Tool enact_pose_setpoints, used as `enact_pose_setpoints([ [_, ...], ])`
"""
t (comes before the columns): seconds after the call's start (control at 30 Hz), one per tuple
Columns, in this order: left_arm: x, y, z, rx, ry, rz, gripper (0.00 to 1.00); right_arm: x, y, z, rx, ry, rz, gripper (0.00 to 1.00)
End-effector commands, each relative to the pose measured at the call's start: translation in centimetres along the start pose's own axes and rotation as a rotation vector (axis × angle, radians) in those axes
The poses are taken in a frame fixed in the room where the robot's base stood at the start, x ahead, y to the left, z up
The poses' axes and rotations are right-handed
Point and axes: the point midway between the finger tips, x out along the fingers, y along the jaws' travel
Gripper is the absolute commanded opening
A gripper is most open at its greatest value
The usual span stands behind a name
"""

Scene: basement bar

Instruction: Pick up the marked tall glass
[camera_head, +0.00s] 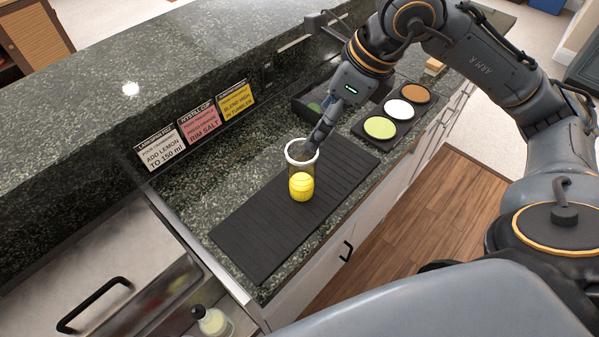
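A tall clear glass (292,170) with a white rim stands on the black ribbed mat (248,232) on the counter. A bright yellow rounded shape (301,187) shows at its lower part; I cannot tell whether it is inside or in front. My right gripper (318,137) reaches down from the upper right. A dark finger is at the right side of the glass rim, touching or very close. The rest of the gripper is hidden behind its own body, so its opening is unclear. My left gripper is not in view.
Several recipe cards (200,124) lean on the raised bar ledge behind. A black tray (379,127) with green, white and brown discs lies right of the mat. A dark open box (310,103) is behind the gripper. A bottle (212,321) stands lower left.

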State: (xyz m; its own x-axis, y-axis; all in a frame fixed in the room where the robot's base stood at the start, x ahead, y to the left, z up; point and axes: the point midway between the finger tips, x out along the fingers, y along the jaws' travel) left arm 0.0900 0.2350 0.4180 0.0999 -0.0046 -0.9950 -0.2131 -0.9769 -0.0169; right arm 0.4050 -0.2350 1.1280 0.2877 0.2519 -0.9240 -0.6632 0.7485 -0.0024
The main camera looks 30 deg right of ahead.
Motion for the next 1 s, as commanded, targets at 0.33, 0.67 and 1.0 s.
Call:
enact_pose_setpoints([
  [0.33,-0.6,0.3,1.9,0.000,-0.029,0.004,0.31,5.1,0.1,0.0,0.000,-0.001,0.003,0.82],
  [0.67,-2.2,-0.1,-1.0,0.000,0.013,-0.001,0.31,8.9,0.4,-0.5,0.001,0.001,0.006,0.82],
  [1.0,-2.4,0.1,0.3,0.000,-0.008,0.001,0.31,10.5,0.3,-0.5,-0.001,-0.003,0.002,0.82],
])
